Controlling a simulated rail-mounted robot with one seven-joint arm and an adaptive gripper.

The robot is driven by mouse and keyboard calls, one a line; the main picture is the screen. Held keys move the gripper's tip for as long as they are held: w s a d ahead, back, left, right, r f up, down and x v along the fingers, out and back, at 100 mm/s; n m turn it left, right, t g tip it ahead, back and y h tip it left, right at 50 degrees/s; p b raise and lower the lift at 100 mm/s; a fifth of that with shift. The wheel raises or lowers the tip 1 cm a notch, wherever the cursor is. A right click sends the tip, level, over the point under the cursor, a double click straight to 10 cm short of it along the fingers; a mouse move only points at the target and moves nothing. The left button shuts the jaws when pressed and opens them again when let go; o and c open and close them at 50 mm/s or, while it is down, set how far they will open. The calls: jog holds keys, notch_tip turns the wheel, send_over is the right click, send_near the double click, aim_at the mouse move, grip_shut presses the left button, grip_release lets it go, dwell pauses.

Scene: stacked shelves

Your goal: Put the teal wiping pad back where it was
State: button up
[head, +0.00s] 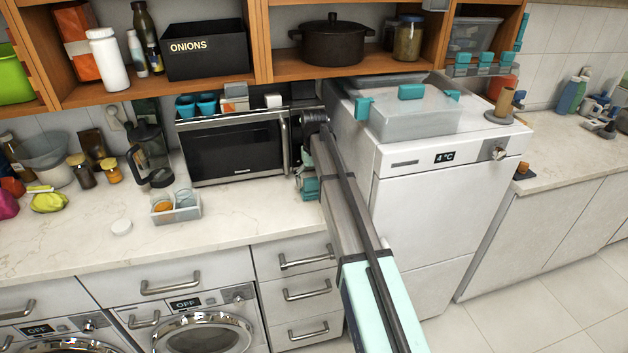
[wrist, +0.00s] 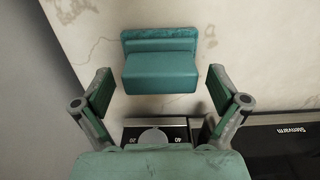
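The teal wiping pad (wrist: 160,70), a block with a wider back plate, shows in the wrist view on the pale marbled counter (wrist: 250,40). My gripper (wrist: 160,88) is open, with one finger on each side of the pad and a visible gap at both sides. It is not holding the pad. In the head view my gripper (head: 308,178) is low beside the right end of the microwave (head: 235,145), mostly behind my arm. A teal patch shows there, but I cannot tell whether it is pad or finger.
A dial (wrist: 155,136) and a dark door front lie close below my gripper in the wrist view. The white fridge (head: 440,200) stands close right of my arm, with a clear bin (head: 415,122) on top.

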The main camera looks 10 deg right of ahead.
aim_at(314, 179)
jog(key=shift+r, duration=0.1)
notch_tip(314, 179, up, 12)
jog(key=b, duration=0.3)
dwell(0.4)
